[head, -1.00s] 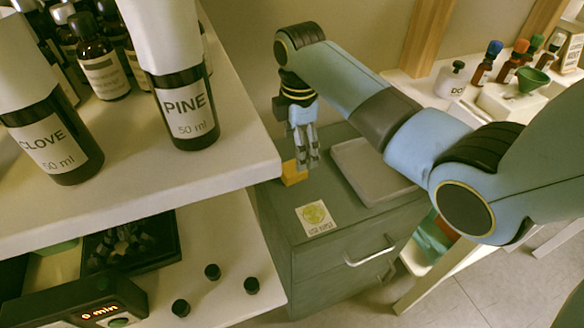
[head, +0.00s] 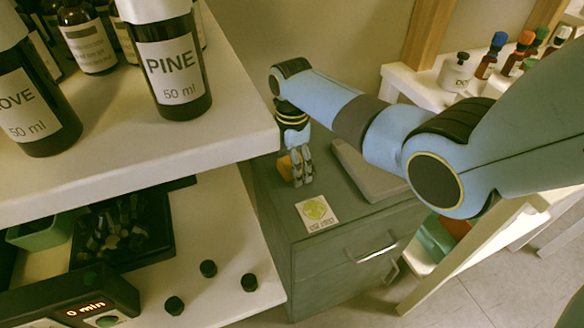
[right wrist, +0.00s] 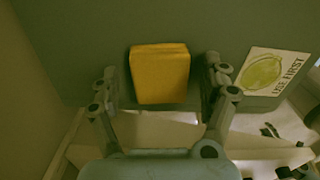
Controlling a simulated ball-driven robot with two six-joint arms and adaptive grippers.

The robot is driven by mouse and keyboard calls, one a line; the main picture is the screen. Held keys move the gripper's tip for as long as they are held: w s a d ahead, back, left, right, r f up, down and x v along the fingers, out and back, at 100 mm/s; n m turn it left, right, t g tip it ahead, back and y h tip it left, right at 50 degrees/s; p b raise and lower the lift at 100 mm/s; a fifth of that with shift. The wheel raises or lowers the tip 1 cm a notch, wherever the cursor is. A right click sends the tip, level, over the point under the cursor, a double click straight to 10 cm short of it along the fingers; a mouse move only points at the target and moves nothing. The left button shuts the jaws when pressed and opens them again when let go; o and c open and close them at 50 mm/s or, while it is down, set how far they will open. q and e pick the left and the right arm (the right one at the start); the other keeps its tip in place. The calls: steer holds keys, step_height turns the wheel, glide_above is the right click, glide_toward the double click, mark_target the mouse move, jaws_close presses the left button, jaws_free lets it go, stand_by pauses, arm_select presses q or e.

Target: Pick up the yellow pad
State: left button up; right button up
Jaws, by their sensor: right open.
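The yellow pad (head: 285,168) is a small block on top of the green-grey drawer cabinet, near its left edge, partly hidden by my right gripper in the head view. In the right wrist view the pad (right wrist: 159,73) lies between the two spread fingers, with a gap on each side. My right gripper (head: 299,180) points down at the pad; in the wrist view its fingertips (right wrist: 164,80) are open and empty. My left gripper is not in view.
A card with a green lemon drawing (head: 317,213) lies on the cabinet top (head: 345,219) in front. A grey tray (head: 370,175) lies right of the gripper. The white shelf (head: 225,135) with bottles stands close on the left.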

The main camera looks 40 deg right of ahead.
steer(key=c, duration=1.3)
steer(key=shift+o, duration=0.2)
steer(key=shift+r, duration=0.15)
steer(key=shift+r, duration=0.3)
steer(key=r, duration=0.1)
steer(key=r+p, duration=0.2)
steer(key=r, duration=0.1)
steer(key=shift+s+d, duration=0.1)
steer(key=shift+s, duration=0.2)
steer(key=s+d+r+p, duration=0.1)
steer(key=s+r+p, duration=0.2)
steer(key=s+r, duration=0.3)
steer(key=s, duration=0.4)
steer(key=shift+s+d, duration=0.4)
steer(key=shift+r, duration=0.1)
